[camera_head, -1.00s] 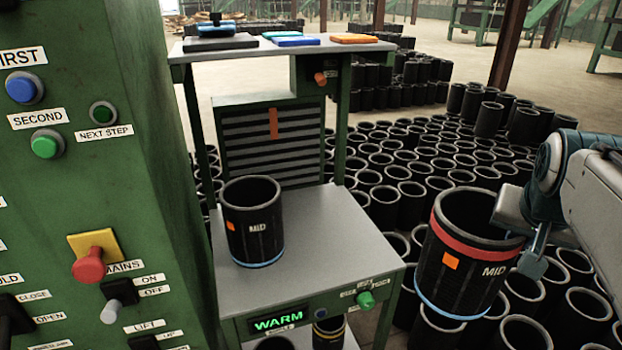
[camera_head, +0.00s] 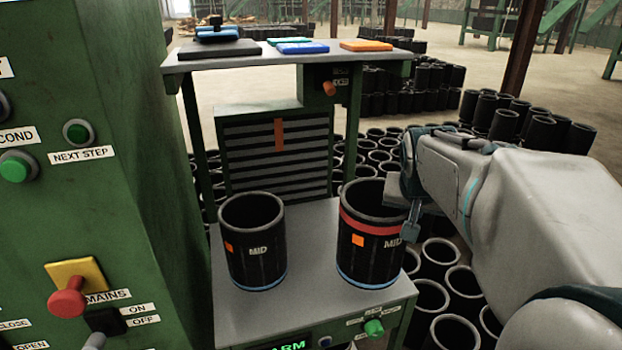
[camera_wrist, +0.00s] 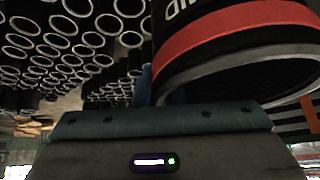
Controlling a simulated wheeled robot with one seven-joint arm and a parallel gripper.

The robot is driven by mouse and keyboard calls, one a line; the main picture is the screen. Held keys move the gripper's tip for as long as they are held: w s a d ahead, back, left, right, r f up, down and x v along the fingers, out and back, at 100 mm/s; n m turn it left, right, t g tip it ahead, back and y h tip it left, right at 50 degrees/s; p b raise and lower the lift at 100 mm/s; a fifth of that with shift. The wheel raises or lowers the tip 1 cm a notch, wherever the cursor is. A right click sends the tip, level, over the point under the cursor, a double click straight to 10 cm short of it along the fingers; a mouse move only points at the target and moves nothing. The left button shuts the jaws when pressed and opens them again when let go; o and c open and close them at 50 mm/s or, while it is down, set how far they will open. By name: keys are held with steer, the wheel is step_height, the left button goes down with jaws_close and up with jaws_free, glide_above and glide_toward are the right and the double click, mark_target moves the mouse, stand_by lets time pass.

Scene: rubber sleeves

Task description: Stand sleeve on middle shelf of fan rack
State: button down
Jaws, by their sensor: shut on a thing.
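A black sleeve with a red band, an orange patch and the word MID (camera_head: 368,262) is upright at the right side of the rack's middle shelf (camera_head: 308,312). My gripper (camera_head: 408,215) is shut on its right wall near the rim. I cannot tell whether its base touches the shelf. In the wrist view the banded sleeve (camera_wrist: 235,30) fills the upper right, with its open mouth showing. A second black sleeve marked MID (camera_head: 252,245), with no red band, stands upright on the left of the same shelf, apart from the held one.
The green control cabinet (camera_head: 100,200) with buttons stands close on the left. The rack's top shelf (camera_head: 300,53) carries flat coloured pieces above. The louvred fan panel (camera_head: 275,150) is behind the shelf. Many black sleeves (camera_head: 440,300) crowd the floor at the right.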

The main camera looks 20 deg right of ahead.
steer(key=w+f, duration=0.2)
steer(key=w, duration=0.2)
steer(key=shift+w+a+f, duration=0.2)
steer(key=shift+w+f, duration=0.05)
steer(key=shift+f, duration=2)
steer(key=shift+f+b, duration=0.1)
steer(key=shift+b, duration=0.25)
steer(key=c, duration=1.5)
jaws_free()
steer(key=shift+f, duration=0.1)
steer(key=p, duration=0.1)
glide_toward(395, 215)
steer(key=s+a, duration=0.2)
steer(key=s, duration=0.1)
steer(key=s+a+f+n+g+y, duration=0.3)
steer(key=s+a+f+n, duration=0.3)
steer(key=s+a+f, duration=0.4)
steer(key=a+f, duration=0.2)
steer(key=a, duration=0.1)
steer(key=shift+s+a+f+n+y, duration=0.25)
steer(key=shift+a+f+n+y, duration=0.05)
steer(key=shift+a+n, duration=0.1)
